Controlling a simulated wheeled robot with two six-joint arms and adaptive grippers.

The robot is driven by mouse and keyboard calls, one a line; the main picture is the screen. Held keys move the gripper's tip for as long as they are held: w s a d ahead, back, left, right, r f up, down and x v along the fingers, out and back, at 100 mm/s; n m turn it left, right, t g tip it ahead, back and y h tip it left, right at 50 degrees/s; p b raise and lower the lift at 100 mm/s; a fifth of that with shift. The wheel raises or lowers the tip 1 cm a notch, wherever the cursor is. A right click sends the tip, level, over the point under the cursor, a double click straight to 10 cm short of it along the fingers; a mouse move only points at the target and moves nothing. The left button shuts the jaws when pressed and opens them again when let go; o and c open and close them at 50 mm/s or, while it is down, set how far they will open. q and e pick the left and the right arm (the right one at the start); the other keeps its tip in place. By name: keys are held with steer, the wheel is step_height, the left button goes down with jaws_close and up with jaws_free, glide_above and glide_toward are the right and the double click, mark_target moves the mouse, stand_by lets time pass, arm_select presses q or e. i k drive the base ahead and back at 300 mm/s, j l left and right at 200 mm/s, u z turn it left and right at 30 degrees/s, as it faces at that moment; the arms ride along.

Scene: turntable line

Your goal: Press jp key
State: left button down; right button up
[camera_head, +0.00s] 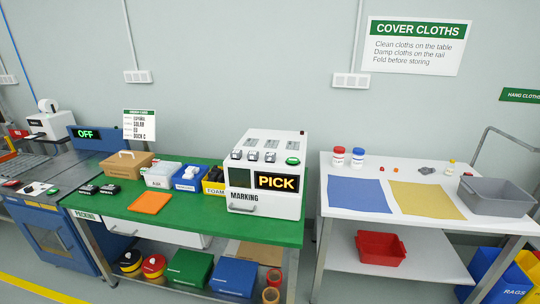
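A white marking machine (265,205) labelled MARKING stands at the right end of the green bench. Its display (276,182) shows PICK in yellow on black. Several keys sit along its top ledge: grey-white ones at the left (236,155), middle (253,156) and right (270,157), and a green one (292,160) at the far right. The key labels are too small to read, so I cannot tell which is the jp key. Neither of my grippers is in view.
The green bench (185,220) also holds an orange mat (150,202), a cardboard box (125,164) and several small bins beside the machine. A white table (420,217) with blue and yellow cloths stands to the right, across a gap. Nothing blocks the machine's front.

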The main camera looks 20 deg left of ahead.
mark_target(269, 156)
steer(key=i+l+u, duration=0.1)
steer(key=i+u, duration=0.3)
steer(key=i+l+u, duration=0.35)
steer(key=i, duration=0.15)
steer(key=j, duration=0.1)
